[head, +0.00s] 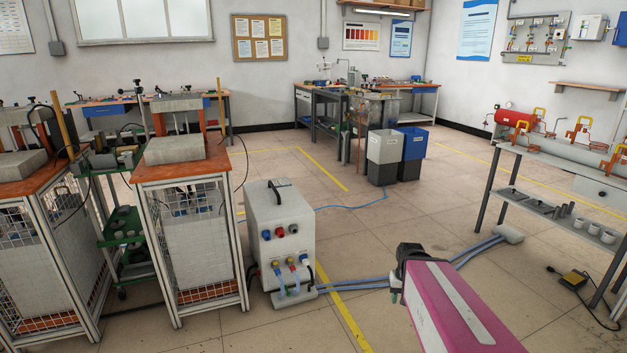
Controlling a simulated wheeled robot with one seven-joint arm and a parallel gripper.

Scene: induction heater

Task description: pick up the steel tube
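No single thing stands out clearly as the steel tube. Several short grey cylinders (566,211) stand on the lower shelf of the bench at the right; they are too small to tell whether they are steel tubes. A long grey horizontal cylinder (562,148) lies along the top of that bench, beside orange clamps. My magenta arm comes in from the bottom right of centre. My gripper (398,282) is at its dark far end, above the floor and well left of the bench. Its fingers are too hidden to show whether they are open or shut.
A white power unit (280,238) stands left of my arm, with blue hoses (350,285) along the floor. Two orange-topped stands (190,176) fill the left. A black-and-yellow pedal (573,281) lies at the right. The middle floor is clear up to the grey and blue bins (411,144).

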